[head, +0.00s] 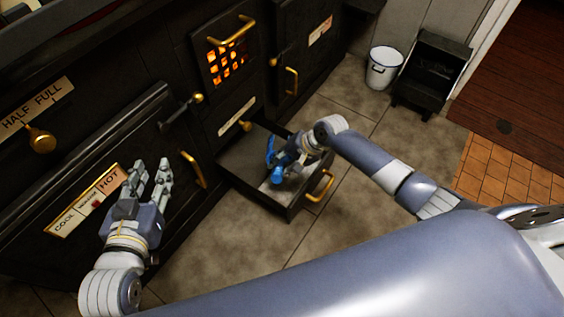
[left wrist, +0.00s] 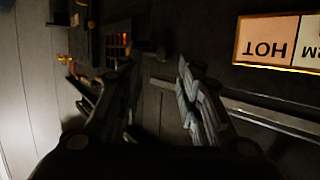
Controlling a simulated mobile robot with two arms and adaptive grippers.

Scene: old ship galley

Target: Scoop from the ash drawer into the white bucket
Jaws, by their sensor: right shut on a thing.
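The black ash drawer (head: 238,183) is pulled out from the dark stove, low near the floor, with a brass handle (head: 321,187) on its front. My right gripper (head: 283,165) is over the drawer, shut on a blue scoop (head: 277,176) that is partly hidden by the hand. Whether the scoop holds ash cannot be seen. The white bucket (head: 383,68) stands upright on the floor at the back right, apart from the right gripper. My left gripper (head: 149,172) is open and empty in front of the stove. Its spread fingers also show in the left wrist view (left wrist: 160,90).
The dark stove front with a glowing grate (head: 228,62) and brass knobs runs along the left. A black coal hod-like box (head: 433,72) stands right of the bucket. The tiled floor (head: 340,100) between drawer and bucket is clear.

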